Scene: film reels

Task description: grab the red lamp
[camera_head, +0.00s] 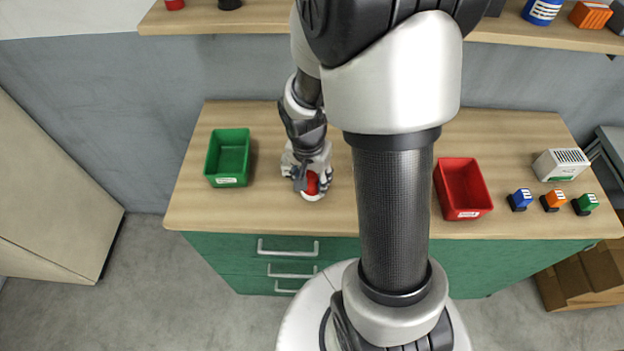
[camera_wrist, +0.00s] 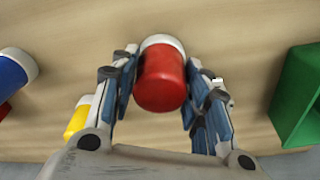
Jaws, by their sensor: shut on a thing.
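The red lamp (camera_wrist: 161,80) is a red rounded cylinder with a white base. In the wrist view it sits between the two fingers of my gripper (camera_wrist: 158,85), which are shut on its sides. In the head view the red lamp (camera_head: 311,183) shows at the end of my gripper (camera_head: 308,178), over the front part of the wooden worktop (camera_head: 270,215). My arm covers part of it there. I cannot tell whether its base touches the worktop.
A green bin (camera_head: 228,182) stands left of my gripper and a red bin (camera_head: 470,213) to the right. Small blue, orange and green blocks and a white box (camera_head: 560,165) stand at the far right. In the wrist view, blue (camera_wrist: 12,72) and yellow (camera_wrist: 78,118) things lie close by.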

